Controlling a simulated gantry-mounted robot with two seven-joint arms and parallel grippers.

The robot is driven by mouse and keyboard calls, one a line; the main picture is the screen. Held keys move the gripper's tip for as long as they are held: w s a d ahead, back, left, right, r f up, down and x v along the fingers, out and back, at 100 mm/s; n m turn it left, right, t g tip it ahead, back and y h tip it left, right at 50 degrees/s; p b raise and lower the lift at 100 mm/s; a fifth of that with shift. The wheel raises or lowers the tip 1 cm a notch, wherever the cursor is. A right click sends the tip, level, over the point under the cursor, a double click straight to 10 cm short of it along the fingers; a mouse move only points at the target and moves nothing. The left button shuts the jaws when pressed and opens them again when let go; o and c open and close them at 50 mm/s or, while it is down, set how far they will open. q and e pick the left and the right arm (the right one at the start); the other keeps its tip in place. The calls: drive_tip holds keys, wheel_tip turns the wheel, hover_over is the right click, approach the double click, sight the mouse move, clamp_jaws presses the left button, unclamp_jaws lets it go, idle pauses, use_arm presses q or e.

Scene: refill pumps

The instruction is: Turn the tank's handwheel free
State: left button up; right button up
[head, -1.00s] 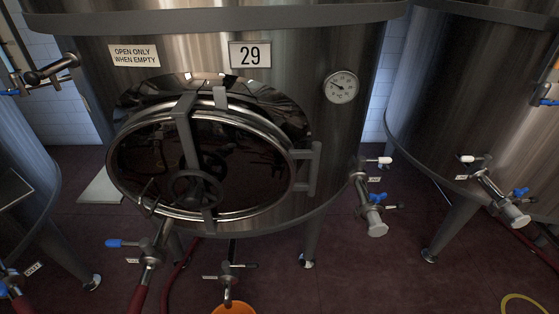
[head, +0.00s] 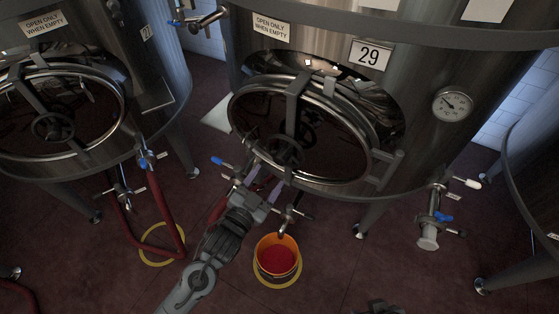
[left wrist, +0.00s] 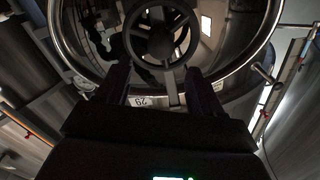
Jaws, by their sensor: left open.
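Tank 29 (head: 405,60) has an oval manway door with a dark handwheel (head: 284,139) on its lower front. The handwheel also shows in the left wrist view (left wrist: 160,57) at top centre, beyond the fingers. My left gripper (head: 266,182) is open and empty, just below and in front of the wheel. Its two fingers (left wrist: 158,85) point at the wheel, with the lower rim between them in the picture. I cannot tell whether they touch it. A dark piece, apparently of my right gripper (head: 381,307), shows at the bottom edge; its jaws cannot be made out.
An orange bucket (head: 261,269) with red contents stands on the floor below the outlet valve. A valve with a blue handle (head: 226,164) is close left of my left gripper. A neighbouring tank (head: 75,155) with red hoses stands at left.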

sight(278, 162)
use_arm(q)
drive_tip(key=b+x, duration=0.1)
drive_tip(key=x, duration=0.6)
drive_tip(key=shift+w, duration=0.25)
clamp_jaws()
